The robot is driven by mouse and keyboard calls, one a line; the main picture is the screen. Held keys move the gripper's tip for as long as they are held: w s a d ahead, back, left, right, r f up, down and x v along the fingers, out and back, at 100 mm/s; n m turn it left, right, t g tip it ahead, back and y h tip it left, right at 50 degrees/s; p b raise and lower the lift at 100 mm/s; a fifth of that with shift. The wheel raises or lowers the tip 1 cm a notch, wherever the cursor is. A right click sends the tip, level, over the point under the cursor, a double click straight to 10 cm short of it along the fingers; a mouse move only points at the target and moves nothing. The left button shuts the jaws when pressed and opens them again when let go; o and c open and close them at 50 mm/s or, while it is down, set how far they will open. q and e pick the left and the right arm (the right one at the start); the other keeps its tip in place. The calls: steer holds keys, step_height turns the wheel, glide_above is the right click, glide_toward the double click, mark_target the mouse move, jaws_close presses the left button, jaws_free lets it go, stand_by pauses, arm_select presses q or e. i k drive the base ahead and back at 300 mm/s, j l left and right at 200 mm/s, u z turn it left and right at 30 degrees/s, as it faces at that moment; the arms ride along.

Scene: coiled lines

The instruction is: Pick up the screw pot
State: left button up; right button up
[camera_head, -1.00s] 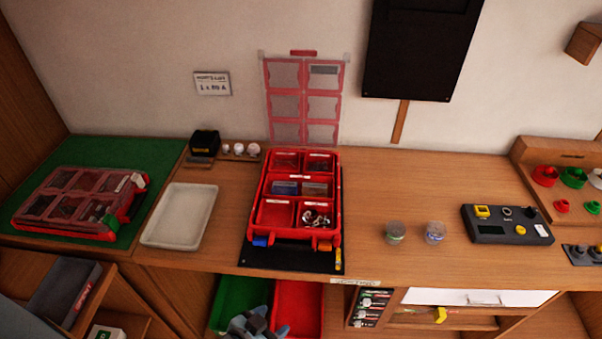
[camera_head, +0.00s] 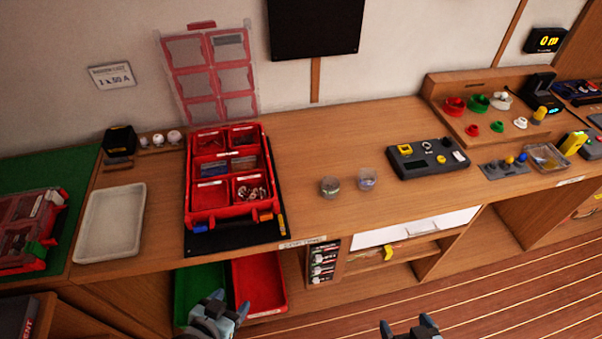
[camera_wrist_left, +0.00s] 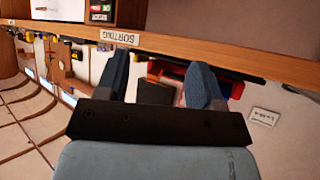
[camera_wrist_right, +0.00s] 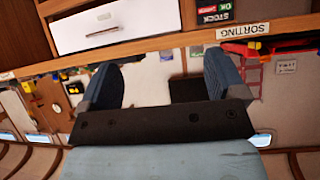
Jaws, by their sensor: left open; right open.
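Two small clear pots stand side by side on the wooden bench in the head view, a left pot (camera_head: 330,186) with a greenish-grey look and a right pot (camera_head: 367,179) with a bluish look. Their contents are too small to tell, so I cannot say which is the screw pot. My left gripper (camera_head: 229,306) is open and empty, low in front of the bench by the red bin. My right gripper (camera_head: 409,325) is open and empty at the bottom edge, below and in front of the pots. Both show spread fingers in the left wrist view (camera_wrist_left: 160,82) and right wrist view (camera_wrist_right: 163,82).
A red compartment case (camera_head: 178,205) stands on a dark mat left of the pots. A dark device with buttons (camera_head: 428,159) lies to their right. The bench front edge and a white drawer (camera_head: 415,228) lie between grippers and pots. Bench around the pots is clear.

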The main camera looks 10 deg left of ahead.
mark_target(330, 183)
steer(key=u, duration=1.3)
steer(key=k+l+u, duration=0.2)
steer(key=l, duration=0.25)
steer(key=k+l+u, duration=0.2)
steer(key=k+l, duration=0.15)
steer(key=l, duration=0.1)
